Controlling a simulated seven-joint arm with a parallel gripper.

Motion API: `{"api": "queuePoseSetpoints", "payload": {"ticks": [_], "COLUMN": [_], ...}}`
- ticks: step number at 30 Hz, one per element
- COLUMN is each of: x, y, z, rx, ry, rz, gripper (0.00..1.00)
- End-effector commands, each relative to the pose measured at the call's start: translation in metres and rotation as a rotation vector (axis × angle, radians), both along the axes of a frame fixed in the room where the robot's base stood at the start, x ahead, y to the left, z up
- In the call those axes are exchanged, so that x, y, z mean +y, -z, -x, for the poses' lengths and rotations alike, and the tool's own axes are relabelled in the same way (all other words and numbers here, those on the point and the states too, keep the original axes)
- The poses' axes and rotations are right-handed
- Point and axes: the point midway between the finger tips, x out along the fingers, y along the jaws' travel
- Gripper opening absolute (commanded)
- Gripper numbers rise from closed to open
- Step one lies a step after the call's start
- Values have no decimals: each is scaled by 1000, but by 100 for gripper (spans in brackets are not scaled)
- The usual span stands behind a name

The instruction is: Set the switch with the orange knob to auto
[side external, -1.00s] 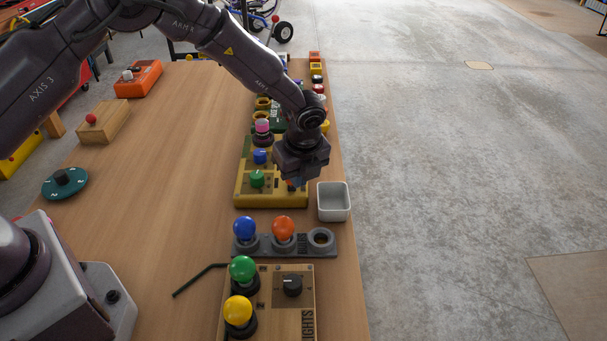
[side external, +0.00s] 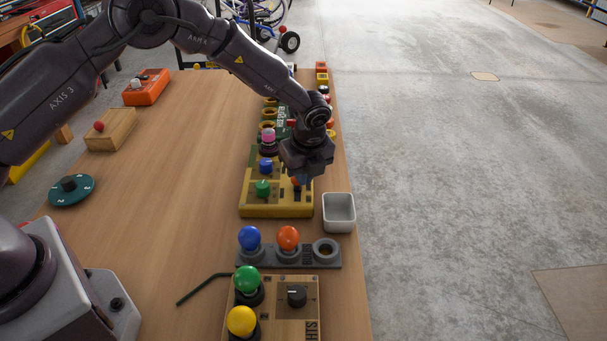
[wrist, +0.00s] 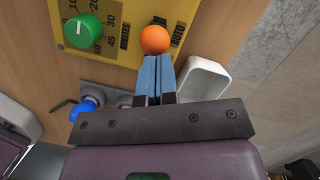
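The orange knob (wrist: 155,40) of the switch is a round ball on the yellow panel (wrist: 100,52). In the wrist view it sits between a dark label at its left and the AUTO label (wrist: 178,33) at its right. In the side view the orange knob (side external: 296,183) shows partly beside my gripper (side external: 309,180). In the wrist view the blue fingertips of my gripper (wrist: 156,62) are together, with nothing seen between them. They are just below the knob in the picture; whether they touch it I cannot tell.
A green dial (wrist: 82,31) and a blue knob (side external: 265,166) are left of the switch. A white bin (side external: 339,226) stands right of the panel. A grey strip with bulbs (side external: 268,257) and a wooden box with bulbs (side external: 275,310) lie nearer. The table's left part has free room.

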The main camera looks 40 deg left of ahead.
Motion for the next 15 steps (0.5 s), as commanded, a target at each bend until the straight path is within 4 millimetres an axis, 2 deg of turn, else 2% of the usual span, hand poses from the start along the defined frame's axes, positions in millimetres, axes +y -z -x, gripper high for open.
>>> {"api": "queuePoseSetpoints", "payload": {"ticks": [5, 9, 15], "x": [-14, -39, -46], "y": [-6, -18, -66], "z": [4, 12, 14], "rx": [0, -3, -6], "ry": [3, 6, 1], "rz": [0, 1, 2], "gripper": [0, 0, 0]}}
